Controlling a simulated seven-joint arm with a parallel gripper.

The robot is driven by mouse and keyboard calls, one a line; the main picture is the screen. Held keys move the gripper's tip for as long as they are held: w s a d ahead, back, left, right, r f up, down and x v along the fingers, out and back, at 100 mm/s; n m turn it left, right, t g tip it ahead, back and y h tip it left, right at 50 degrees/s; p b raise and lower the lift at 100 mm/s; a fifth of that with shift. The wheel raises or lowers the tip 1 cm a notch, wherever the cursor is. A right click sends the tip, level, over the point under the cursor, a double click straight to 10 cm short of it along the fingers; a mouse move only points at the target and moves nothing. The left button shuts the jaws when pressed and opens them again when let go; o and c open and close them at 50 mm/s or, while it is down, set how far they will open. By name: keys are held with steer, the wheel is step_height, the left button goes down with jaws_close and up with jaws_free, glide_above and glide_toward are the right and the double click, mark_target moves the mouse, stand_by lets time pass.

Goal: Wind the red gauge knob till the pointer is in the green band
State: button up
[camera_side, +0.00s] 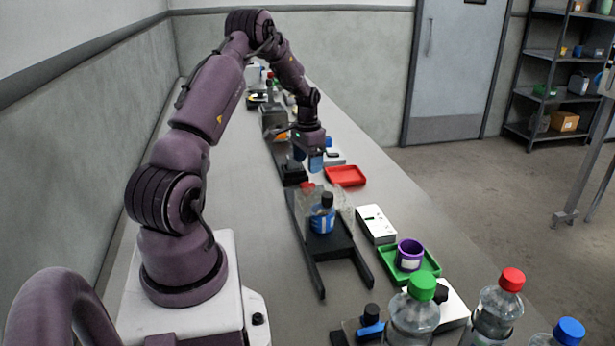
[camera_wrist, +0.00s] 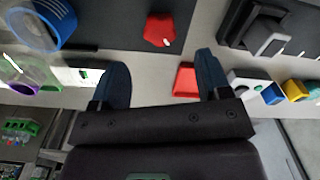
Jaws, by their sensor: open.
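The red knob (camera_wrist: 159,29) lies on a dark surface at the top centre of the wrist view, with a small white mark on its edge. In the side view a small red part (camera_side: 307,186), which looks like the same knob, sits beside a clear panel on the dark fixture (camera_side: 329,249). My gripper (camera_wrist: 160,60) is open and empty, its two dark blue fingers apart, with the knob beyond the fingertips and between their lines. In the side view my gripper (camera_side: 316,161) is above and apart from the knob. I cannot make out the gauge's pointer or green band.
A blue-labelled bottle (camera_side: 322,218) stands on the fixture near the knob. To the right are a red tray (camera_side: 345,176), a white box (camera_side: 376,224) and a green tray (camera_side: 432,262) holding a purple reel (camera_side: 409,254). Bottles with coloured caps (camera_side: 414,310) stand in front.

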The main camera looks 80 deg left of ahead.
mark_target(308, 184)
step_height(308, 184, up, 6)
stand_by(0.6)
steer(key=s+d+r+m+t, duration=0.1)
steer(key=d+r, duration=0.4)
steer(key=d, duration=0.8)
steer(key=s+d+r+m+t, duration=0.1)
steer(key=s+d+r, duration=0.4)
steer(key=d, duration=0.8)
steer(key=s+d+r+m+t, duration=0.1)
steer(key=s+d+r+t, duration=0.2)
steer(key=d+r, duration=0.4)
steer(key=d, duration=0.6)
steer(key=shift+d+r+t, duration=0.25)
steer(key=shift+t, duration=0.05)
